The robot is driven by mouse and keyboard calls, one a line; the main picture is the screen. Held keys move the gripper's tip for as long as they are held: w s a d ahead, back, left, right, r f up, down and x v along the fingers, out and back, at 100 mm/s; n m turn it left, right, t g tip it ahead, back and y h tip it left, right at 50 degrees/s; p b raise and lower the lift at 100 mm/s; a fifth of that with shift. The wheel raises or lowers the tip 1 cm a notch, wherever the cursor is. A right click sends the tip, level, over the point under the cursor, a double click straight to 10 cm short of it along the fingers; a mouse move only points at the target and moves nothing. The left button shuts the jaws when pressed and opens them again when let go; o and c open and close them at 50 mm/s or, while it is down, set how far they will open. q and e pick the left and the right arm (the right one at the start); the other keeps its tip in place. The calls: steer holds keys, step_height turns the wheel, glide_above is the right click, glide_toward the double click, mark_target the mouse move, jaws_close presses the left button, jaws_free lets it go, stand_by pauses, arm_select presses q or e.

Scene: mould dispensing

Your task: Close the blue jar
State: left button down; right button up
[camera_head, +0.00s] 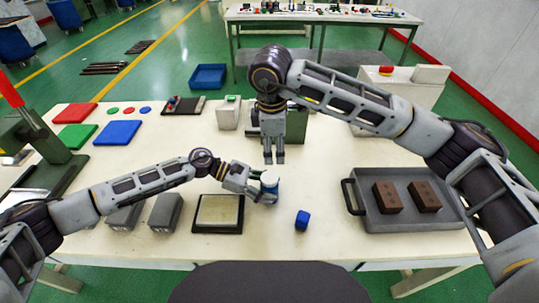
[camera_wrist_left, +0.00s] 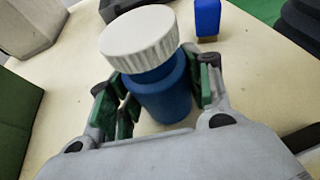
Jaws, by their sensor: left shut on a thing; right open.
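The blue jar (camera_head: 269,190) stands near the middle of the table, and its blue body also shows in the left wrist view (camera_wrist_left: 163,98). A white ribbed lid (camera_wrist_left: 140,36) sits on top of the jar; it also shows in the head view (camera_head: 269,177). I cannot tell how tightly it is seated. My left gripper (camera_head: 262,196) is shut on the jar body, with green finger pads on both sides of it below the lid. My right gripper (camera_head: 273,160) is open and empty, pointing down, apart from the lid and slightly beyond it in the head view.
A small blue block (camera_head: 302,221) lies right of the jar. A dark-framed plate (camera_head: 218,228) is to the left. A grey tray (camera_head: 375,222) with two brown bricks stands at the right. Grey blocks (camera_head: 165,212) stand further left.

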steer(key=n, duration=0.9)
steer(key=s+f+n, duration=0.1)
steer(key=n, duration=0.4)
steer(key=shift+a, duration=0.1)
steer(key=n, duration=0.7)
steer(key=shift+s+a+f+g, duration=0.15)
steer(key=shift+s+g, duration=0.15)
steer(key=n, duration=0.7)
steer(key=shift+s+a, duration=0.15)
steer(key=n, duration=0.5)
steer(key=shift+s+a, duration=0.1)
steer(key=n, duration=0.5)
steer(key=shift+s+n+y, duration=0.1)
steer(key=shift+n+y, duration=0.2)
steer(key=n, duration=0.5)
steer(key=shift+a+n, duration=0.15)
steer(key=shift+n, duration=0.15)
steer(key=n, duration=0.5)
steer(key=shift+n, duration=0.3)
